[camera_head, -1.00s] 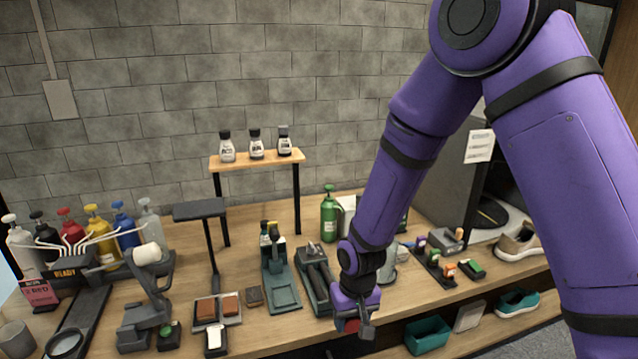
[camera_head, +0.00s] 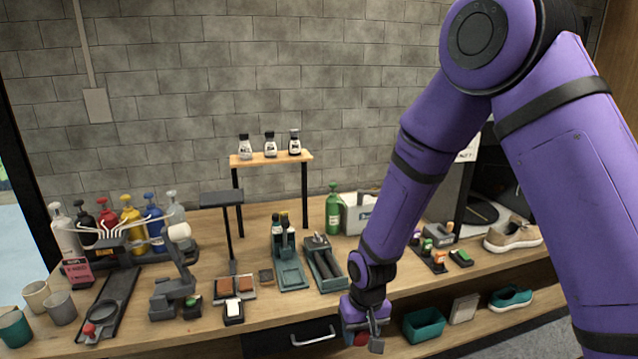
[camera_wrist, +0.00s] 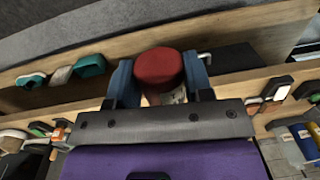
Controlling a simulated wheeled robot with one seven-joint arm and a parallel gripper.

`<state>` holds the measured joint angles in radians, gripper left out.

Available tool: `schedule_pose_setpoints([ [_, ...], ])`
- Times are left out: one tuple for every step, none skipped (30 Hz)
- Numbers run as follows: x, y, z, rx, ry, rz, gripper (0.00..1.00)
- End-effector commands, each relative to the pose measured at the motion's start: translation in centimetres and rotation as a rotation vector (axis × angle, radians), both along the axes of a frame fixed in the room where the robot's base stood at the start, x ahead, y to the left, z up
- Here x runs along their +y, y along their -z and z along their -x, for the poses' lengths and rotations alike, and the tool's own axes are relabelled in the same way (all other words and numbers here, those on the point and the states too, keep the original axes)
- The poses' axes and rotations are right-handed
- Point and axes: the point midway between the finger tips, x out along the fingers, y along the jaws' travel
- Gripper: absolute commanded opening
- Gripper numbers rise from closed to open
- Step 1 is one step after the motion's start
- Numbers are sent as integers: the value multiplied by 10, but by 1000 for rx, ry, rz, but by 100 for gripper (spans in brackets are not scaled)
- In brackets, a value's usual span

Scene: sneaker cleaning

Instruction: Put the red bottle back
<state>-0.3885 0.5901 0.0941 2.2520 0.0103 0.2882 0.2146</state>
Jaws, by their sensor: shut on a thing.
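My gripper (camera_head: 362,340) hangs at the front edge of the workbench, pointing down, in the head view. It is shut on a small red thing (camera_head: 360,338), which I take to be the red bottle. In the wrist view its round dark red end (camera_wrist: 158,68) sits between the two blue fingers of my gripper (camera_wrist: 160,82); the rest of it is mostly hidden. A small tray (camera_head: 432,262) with several small bottles in colours such as green and orange stands on the bench, right of my gripper.
A closed drawer (camera_head: 290,340) with a handle is left of my gripper. A teal bin (camera_head: 424,325) and a teal shoe (camera_head: 510,298) are on the lower shelf. Pump bottles stand at the far left, including a red one (camera_head: 107,217). A green bottle (camera_head: 333,212) stands behind.

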Motion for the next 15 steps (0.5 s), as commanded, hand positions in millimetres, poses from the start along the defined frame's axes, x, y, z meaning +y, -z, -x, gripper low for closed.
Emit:
schedule_pose_setpoints([
  [-5,2,-4,1,8,0,17],
  [-7,2,-6,2,12,0,17],
  [-10,3,-9,1,16,0,17],
  [-13,3,-12,1,20,0,17],
  [-16,4,-15,1,25,0,17],
  [-20,4,-18,1,30,0,17],
  [-23,5,-21,1,35,0,17],
  [-27,6,-24,1,39,0,17],
  [-32,7,-28,1,45,0,17],
  [-36,8,-31,1,51,0,17],
  [-40,9,-34,1,56,0,17],
  [-46,10,-39,1,65,0,17],
  [-51,11,-43,1,70,0,17],
  [-57,12,-47,0,77,0,17],
  [-65,13,-52,1,88,0,17],
])
